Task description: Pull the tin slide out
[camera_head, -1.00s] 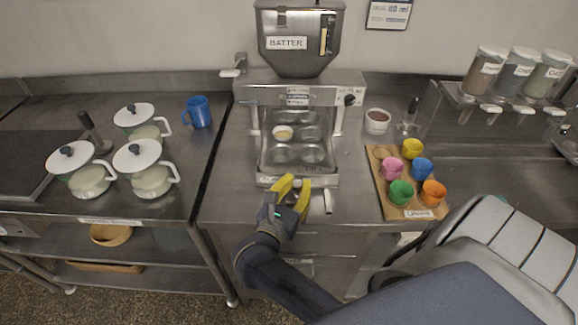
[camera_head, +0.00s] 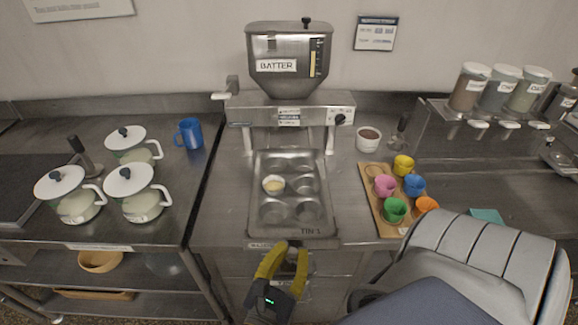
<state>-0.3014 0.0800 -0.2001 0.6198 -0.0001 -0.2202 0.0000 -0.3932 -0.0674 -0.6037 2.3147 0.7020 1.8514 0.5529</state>
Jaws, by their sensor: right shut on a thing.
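The tin slide (camera_head: 258,214) is a metal tray carrying a muffin tin (camera_head: 291,228) marked "TIN 1". It sits in front of the batter dispenser, reaching to the front edge of the counter. One tin cup holds a pale yellow filling (camera_head: 274,185) in a liner; the other cups look empty. My right gripper (camera_head: 284,262), with yellow fingers, is at the front of the slide and shut on its handle, which the fingers mostly hide. My left gripper is not in view.
The batter dispenser (camera_head: 288,85) stands behind the slide. A blue mug (camera_head: 190,133) and white-lidded pots (camera_head: 140,205) are on the left.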

